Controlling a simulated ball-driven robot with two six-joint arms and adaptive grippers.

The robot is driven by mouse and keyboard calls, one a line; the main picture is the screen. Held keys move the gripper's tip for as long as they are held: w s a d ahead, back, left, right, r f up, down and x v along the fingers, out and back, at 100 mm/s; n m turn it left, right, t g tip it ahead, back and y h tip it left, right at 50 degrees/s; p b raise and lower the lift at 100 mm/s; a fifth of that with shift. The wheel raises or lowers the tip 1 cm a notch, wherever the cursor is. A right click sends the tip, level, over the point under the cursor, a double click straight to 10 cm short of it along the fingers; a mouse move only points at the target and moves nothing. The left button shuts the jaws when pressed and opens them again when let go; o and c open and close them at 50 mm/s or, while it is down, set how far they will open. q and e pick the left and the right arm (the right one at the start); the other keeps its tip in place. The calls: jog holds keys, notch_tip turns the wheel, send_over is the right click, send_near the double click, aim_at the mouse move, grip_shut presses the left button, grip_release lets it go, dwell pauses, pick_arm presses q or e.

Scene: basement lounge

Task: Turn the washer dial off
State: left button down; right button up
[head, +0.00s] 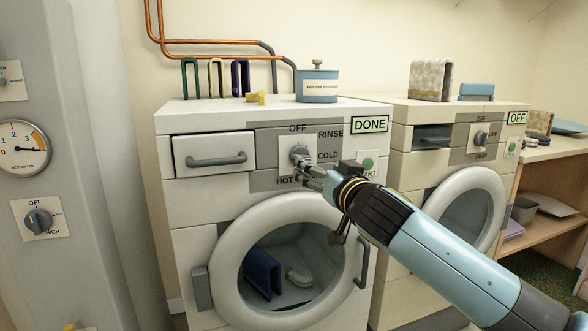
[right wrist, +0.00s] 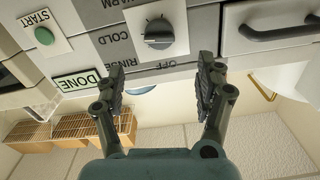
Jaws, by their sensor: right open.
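The washer (head: 210,187) stands in the middle of the head view, with a DONE display (head: 370,124). Its grey dial (head: 299,153) sits on a pale plate, with OFF above, RINSE and COLD to the right and HOT below left. In the right wrist view, which is upside down, the dial (right wrist: 159,33) has its bar lying roughly level, towards COLD on one side. My right gripper (head: 308,168) is in front of the dial's lower right, partly hiding the labels. Its fingers (right wrist: 162,72) are open, apart from the dial, with nothing between them. My left gripper is out of view.
A green START button (head: 368,164) is right of the dial. A drawer handle (head: 216,160) is to the left. The round door (head: 225,265) is shut below. A second machine (head: 405,167) reading OFF stands to the right. A blue tin (head: 317,88) stands on top.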

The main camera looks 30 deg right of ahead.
jog(key=x, duration=1)
jog(key=shift+w+p, duration=0.1)
jog(key=shift+p, duration=0.2)
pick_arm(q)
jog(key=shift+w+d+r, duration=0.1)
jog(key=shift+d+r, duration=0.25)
pick_arm(e)
jog(key=c, duration=1.2)
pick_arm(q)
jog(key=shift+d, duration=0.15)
pick_arm(e)
jog(key=shift+o, duration=0.2)
